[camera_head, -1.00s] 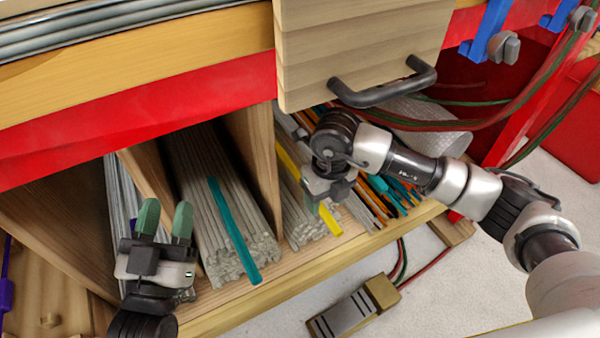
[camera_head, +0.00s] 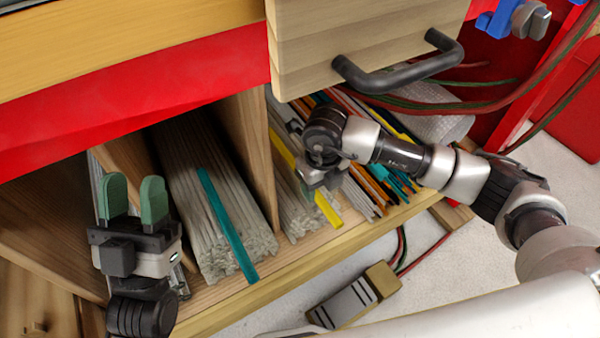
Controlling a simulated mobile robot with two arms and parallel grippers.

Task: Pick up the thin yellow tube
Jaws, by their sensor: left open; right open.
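The thin yellow tube (camera_head: 328,209) lies lengthwise on grey rods in the compartment right of the middle divider. Its front end sticks out below my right gripper, and a rear stretch shows behind it; the middle is hidden by the gripper. My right gripper (camera_head: 316,190) is over the tube, pointing down; its fingertips are mostly hidden, and I cannot tell whether they touch the tube. My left gripper (camera_head: 134,197) is open and empty, fingers pointing up, in front of the left compartments.
A teal tube (camera_head: 228,226) lies on grey rods (camera_head: 190,200) in the neighbouring compartment. Wooden dividers (camera_head: 252,150) separate the compartments. A wooden panel with a dark handle (camera_head: 395,75) hangs above my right arm. Orange and teal rods (camera_head: 372,190) lie right of the yellow tube. A box (camera_head: 355,298) sits on the floor.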

